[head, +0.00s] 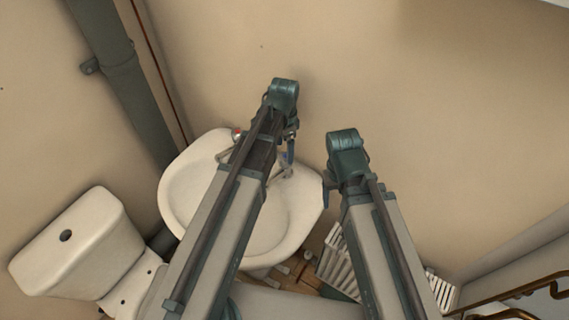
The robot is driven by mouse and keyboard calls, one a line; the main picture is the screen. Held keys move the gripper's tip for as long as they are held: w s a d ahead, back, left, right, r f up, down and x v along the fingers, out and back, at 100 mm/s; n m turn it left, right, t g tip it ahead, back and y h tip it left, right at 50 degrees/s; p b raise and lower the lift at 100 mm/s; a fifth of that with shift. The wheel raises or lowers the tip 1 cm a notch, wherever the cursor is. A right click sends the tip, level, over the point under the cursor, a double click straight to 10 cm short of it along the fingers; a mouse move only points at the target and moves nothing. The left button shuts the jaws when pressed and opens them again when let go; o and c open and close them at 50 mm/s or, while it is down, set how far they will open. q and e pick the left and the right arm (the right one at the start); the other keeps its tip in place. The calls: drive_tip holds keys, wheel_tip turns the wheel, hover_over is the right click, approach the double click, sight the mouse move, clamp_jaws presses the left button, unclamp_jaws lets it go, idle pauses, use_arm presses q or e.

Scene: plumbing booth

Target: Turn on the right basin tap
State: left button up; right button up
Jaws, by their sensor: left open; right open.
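The white basin (184,197) is against the wall in the head view, partly covered by my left arm. The left tap (237,133), with a red mark, shows at its back left. The right tap (286,172) is at the back right, with a bit of blue near it; my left wrist and gripper hide part of it. My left gripper (290,153) is open and points down close to the right tap; I cannot tell if it touches. My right gripper (327,188) is open, beside the basin's right rim, apart from the tap.
A white toilet (80,243) stands left of the basin. A grey pipe (120,75) runs down the wall at left. A white slatted radiator-like item (335,258) is low at right, partly behind my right arm. Brass rails (530,290) are at lower right. The wall above is bare.

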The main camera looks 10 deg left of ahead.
sight(285, 156)
use_arm(q)
wheel_tip(285, 156, down, 5)
drive_tip(key=b, duration=0.3)
drive_tip(key=shift+r+b, duration=0.1)
drive_tip(key=shift+b, duration=0.25)
drive_tip(key=c, duration=1.4)
